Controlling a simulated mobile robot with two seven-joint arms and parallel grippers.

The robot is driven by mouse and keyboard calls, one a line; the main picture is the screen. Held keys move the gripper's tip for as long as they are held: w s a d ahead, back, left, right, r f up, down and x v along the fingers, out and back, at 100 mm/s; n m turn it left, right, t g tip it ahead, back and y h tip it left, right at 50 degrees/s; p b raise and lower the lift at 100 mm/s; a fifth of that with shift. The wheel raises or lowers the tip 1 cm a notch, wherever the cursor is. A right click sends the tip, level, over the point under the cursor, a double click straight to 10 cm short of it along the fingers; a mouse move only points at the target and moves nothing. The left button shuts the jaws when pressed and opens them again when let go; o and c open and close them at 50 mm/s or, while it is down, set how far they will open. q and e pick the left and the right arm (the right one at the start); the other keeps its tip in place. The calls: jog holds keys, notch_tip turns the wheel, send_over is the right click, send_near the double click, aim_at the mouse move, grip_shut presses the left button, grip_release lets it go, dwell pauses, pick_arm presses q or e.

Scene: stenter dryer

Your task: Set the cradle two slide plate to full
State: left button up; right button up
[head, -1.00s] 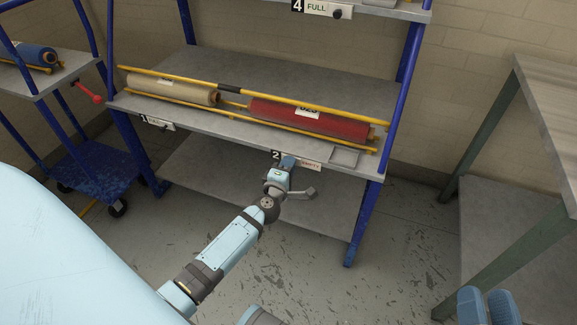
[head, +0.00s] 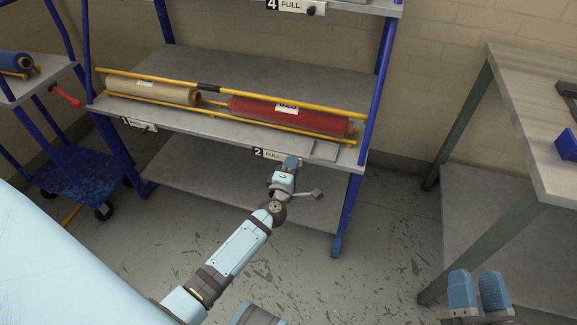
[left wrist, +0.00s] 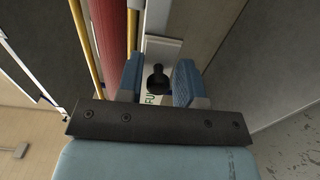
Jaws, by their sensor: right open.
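The cradle two slide plate (head: 271,154) is on the front edge of the lower shelf, beside the black "2" tag, and shows FULL in green. In the left wrist view its black knob (left wrist: 157,80) is between my left fingers, with a gap on each side, and part of the green lettering (left wrist: 152,99) shows below it. My left gripper (head: 291,163) is open at the right end of the plate and hides the knob in the head view. My right gripper (head: 479,290) is open and empty at the lower right.
A red roll (head: 290,114) and a beige roll (head: 150,91) lie between yellow bars on the shelf. Slide plate 1 (head: 140,125) is further left, plate 4 (head: 292,6) above. A grey table (head: 520,110) stands right; a blue trolley (head: 85,182) stands left.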

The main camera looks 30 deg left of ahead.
pick_arm(q)
jog(key=shift+o, duration=0.9)
jog(key=p+v, duration=0.1)
jog(key=v, duration=0.6)
jog(key=shift+s, duration=0.25)
pick_arm(e)
jog(key=shift+d+f+g+h, duration=0.3)
jog(key=shift+f+g+h, duration=0.1)
jog(key=shift+f, duration=0.3)
jog(key=shift+w+r, duration=0.1)
jog(key=shift+w, duration=0.05)
